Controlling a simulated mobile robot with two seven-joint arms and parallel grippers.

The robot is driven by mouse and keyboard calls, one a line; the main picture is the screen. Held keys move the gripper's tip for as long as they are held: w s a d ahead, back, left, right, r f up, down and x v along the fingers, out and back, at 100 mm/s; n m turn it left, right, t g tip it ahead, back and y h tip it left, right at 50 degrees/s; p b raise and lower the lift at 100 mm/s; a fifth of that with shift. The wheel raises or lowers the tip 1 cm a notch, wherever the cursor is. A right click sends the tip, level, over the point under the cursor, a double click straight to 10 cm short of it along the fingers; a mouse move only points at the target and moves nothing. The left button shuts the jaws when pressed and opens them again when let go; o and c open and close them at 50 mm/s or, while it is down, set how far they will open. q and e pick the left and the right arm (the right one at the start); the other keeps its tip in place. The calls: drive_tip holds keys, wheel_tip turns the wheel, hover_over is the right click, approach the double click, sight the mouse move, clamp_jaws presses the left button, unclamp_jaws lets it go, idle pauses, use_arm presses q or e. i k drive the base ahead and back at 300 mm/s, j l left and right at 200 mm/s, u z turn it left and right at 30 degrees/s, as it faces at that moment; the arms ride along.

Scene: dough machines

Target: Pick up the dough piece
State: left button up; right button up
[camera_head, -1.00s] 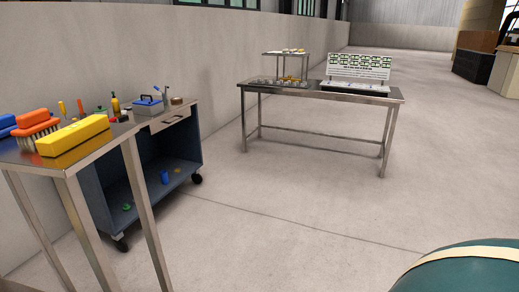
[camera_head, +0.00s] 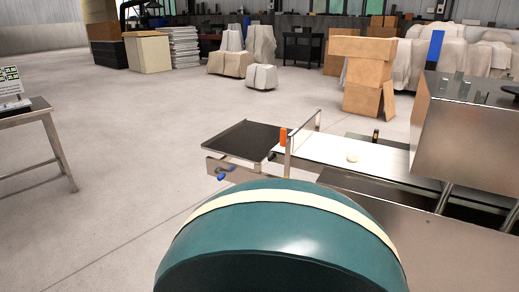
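A small pale dough piece (camera_head: 353,158) lies on the white conveyor belt (camera_head: 310,155) of a steel dough machine (camera_head: 465,135) on the right. It sits between the belt's dark end plate and the machine's steel housing. Neither of my grippers shows in the head view.
A large round teal body with a cream band (camera_head: 290,215) fills the bottom middle, in front of the machine. A dark flat plate (camera_head: 243,140) extends from the belt's left end. A steel table (camera_head: 35,112) stands at the left. Cardboard boxes (camera_head: 360,75) and covered items stand behind. Open floor lies between.

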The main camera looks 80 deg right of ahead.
sight(352, 155)
drive_tip(key=z, duration=3.35)
